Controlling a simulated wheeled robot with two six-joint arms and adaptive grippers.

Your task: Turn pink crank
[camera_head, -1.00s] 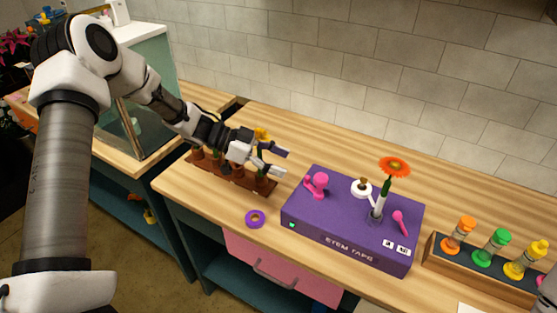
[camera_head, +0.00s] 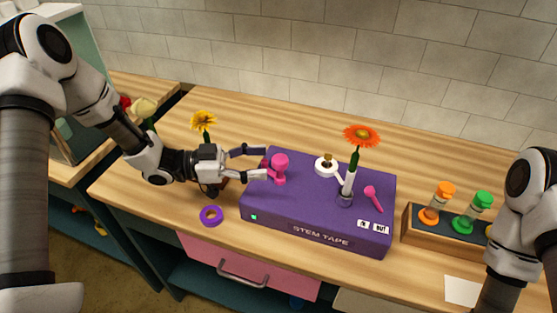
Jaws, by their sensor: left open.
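The pink crank (camera_head: 279,169) stands on the left end of the purple stem tape box (camera_head: 310,231). My left gripper (camera_head: 266,162) is open, with its fingers pointing right at the crank. Its fingertips are at the crank's left side; I cannot tell whether they touch it. On the box an orange flower (camera_head: 361,135) stands upright with a white-wrapped stem, beside a white tape roll (camera_head: 326,167). A pink lever (camera_head: 373,198) is on the box's right side. My right arm shows at the right edge, but its gripper is out of view.
A purple tape ring (camera_head: 211,216) lies on the wooden table left of the box. A yellow flower (camera_head: 203,121) stands behind my left gripper. A rack (camera_head: 412,232) with orange and green bottles is at the right. The table behind the box is clear.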

